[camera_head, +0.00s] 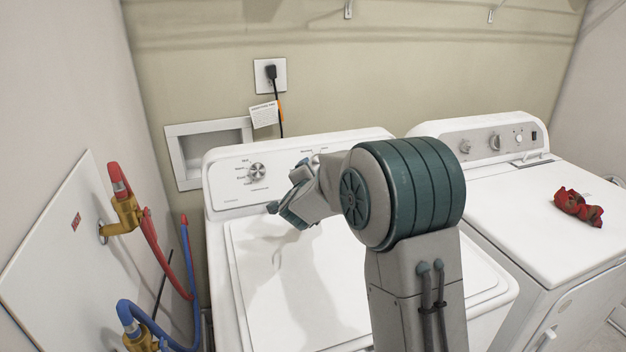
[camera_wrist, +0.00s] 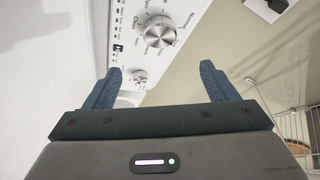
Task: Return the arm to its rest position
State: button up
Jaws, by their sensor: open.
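My gripper (camera_head: 283,212) is above the closed lid of the left washer (camera_head: 262,262), close to its control panel, with my arm bent in front of the machine. In the wrist view my gripper (camera_wrist: 162,85) shows two blue fingers spread wide apart with nothing between them. Beyond the fingers is the washer's panel with a large silver dial (camera_wrist: 159,31) and a smaller knob (camera_wrist: 139,76). My forearm hides part of the washer's lid and panel.
A crumpled red cloth (camera_head: 578,207) lies on the right machine (camera_head: 535,225). Red and blue hoses (camera_head: 168,250) with brass valves stand at the left wall. An outlet (camera_head: 270,75) with a plug is on the back wall. A wire rack (camera_wrist: 285,125) shows at the right in the wrist view.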

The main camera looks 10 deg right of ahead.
jog(key=s+a+n+g+y, duration=0.1)
jog(key=s+n+g+y, duration=0.8)
jog(key=s, duration=1.6)
jog(key=s+d+f+n+g+h, duration=0.1)
jog(key=s+d+f+n+h, duration=0.1)
jog(key=s, duration=0.6)
jog(key=s+d+f+n+g+h, duration=0.2)
jog(key=s+d+n, duration=0.1)
jog(key=s, duration=0.6)
jog(key=shift+n+h, duration=0.3)
jog(key=shift+h, duration=0.1)
